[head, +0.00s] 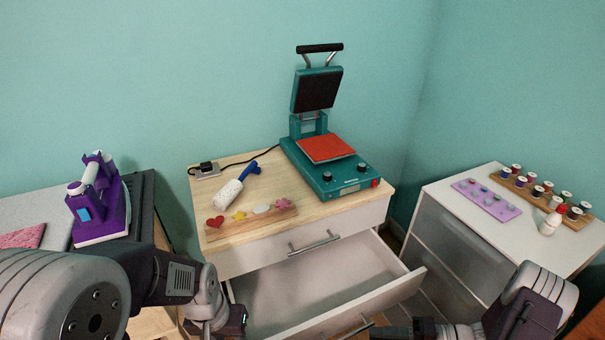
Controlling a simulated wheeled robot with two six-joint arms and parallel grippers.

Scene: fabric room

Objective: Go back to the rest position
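My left arm comes in from the left, and its dark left gripper (226,324) hangs at the bottom, in front of the left side of the open drawer. Its fingers are too hidden to tell open from shut. My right gripper (398,331) is at the bottom edge, pointing left, close to a lower drawer handle (357,330). It is partly cut off, so I cannot tell whether it is open or touching the handle. The upper drawer (310,285) is pulled out and looks empty.
A wooden-topped cabinet (222,174) bears a teal heat press (330,180), raised open, a lint roller (235,187) and a strip with small shapes (250,222). A purple iron (100,205) stands left. A white cabinet (455,205) at right holds thread spools (537,190) and a bottle (549,223).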

